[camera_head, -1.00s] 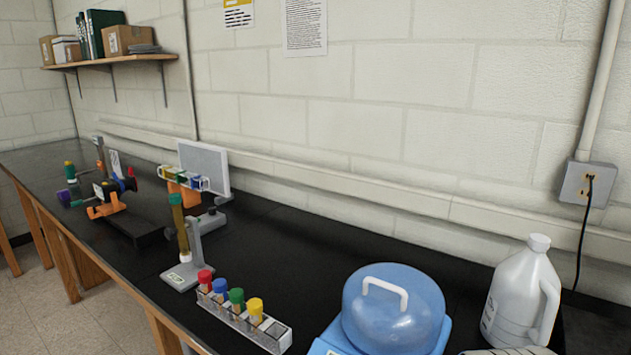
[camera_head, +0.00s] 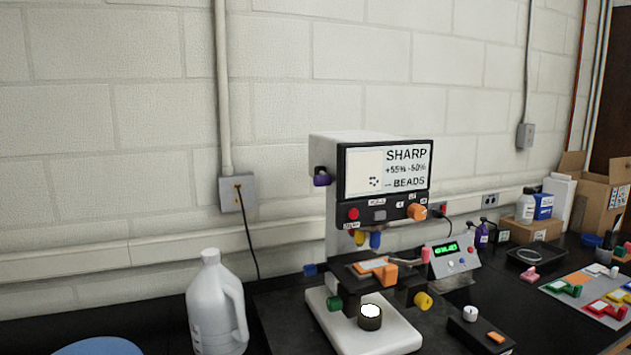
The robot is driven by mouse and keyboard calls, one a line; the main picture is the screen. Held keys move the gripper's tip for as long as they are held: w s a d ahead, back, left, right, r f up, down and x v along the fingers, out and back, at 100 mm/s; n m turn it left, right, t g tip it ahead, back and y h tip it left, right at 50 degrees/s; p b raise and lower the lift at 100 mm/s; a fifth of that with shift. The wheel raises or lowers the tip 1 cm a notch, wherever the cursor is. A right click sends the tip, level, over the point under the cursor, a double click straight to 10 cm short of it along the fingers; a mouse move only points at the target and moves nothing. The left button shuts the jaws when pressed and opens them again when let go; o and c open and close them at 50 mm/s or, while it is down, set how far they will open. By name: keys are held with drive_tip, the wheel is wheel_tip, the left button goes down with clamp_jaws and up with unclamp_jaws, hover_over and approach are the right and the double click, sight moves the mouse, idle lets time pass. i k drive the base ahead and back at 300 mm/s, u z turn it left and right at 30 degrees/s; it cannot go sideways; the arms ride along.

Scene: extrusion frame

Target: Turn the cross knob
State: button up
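A white microscope-like device (camera_head: 375,338) with a screen (camera_head: 412,172) stands on the black bench, right of the middle. The screen reads "SHARP" and "BEADS". Coloured knobs sit on it: orange (camera_head: 417,211) on the front panel, purple (camera_head: 321,177) on the left side, green (camera_head: 334,303) and yellow (camera_head: 423,301) low down, and blue (camera_head: 309,269) at the stage's left. At this size I cannot tell which knob is cross-shaped. An orange-framed slide (camera_head: 375,266) lies on the stage. My gripper is not in view.
A white jug (camera_head: 216,303) stands left of the device. A grey box with a green display (camera_head: 452,256) and a small black box with a white knob (camera_head: 470,314) stand to its right. Coloured pieces on a mat (camera_head: 592,298), a tray (camera_head: 527,255) and cardboard boxes (camera_head: 597,205) lie farther right.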

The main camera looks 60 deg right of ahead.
sight(424, 302)
drive_tip(key=z, duration=1.35)
drive_tip(key=k, duration=0.8)
drive_tip(key=z, duration=0.35)
drive_tip(key=i, duration=1)
drive_tip(key=u, duration=0.05)
